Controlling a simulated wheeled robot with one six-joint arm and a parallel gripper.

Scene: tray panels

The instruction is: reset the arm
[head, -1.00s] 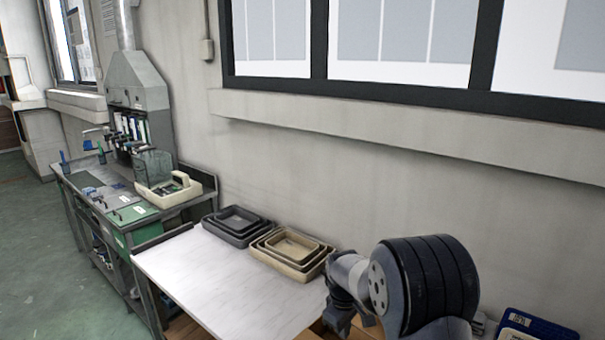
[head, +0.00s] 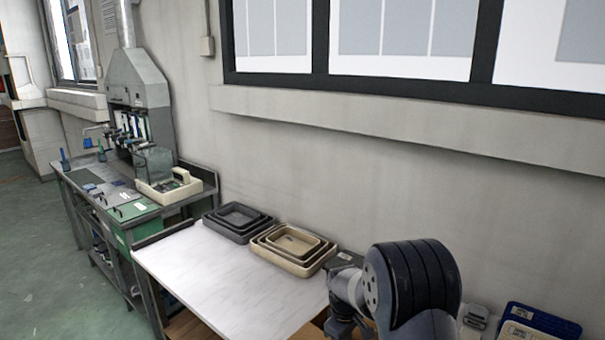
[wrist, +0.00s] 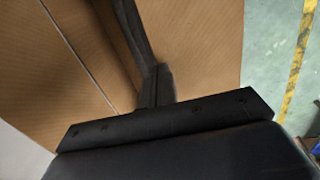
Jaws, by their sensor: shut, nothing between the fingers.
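My gripper shows in the wrist view (wrist: 128,18) as dark fingers closed together, with nothing between them. Behind it are brown cardboard surfaces (wrist: 195,45). In the head view my arm is at the lower right, and its gripper end is not visible there. A stack of nested dark grey trays (head: 212,226) and a stack of nested beige trays (head: 262,250) sit side by side at the back of the white-topped table (head: 185,270). My arm is to the right of the beige trays.
A workbench (head: 150,217) with a beige open box (head: 160,197) and a grey hooded machine (head: 137,85) stands at the left. Green floor (head: 40,270) is clear at the left. The front of the white table is bare.

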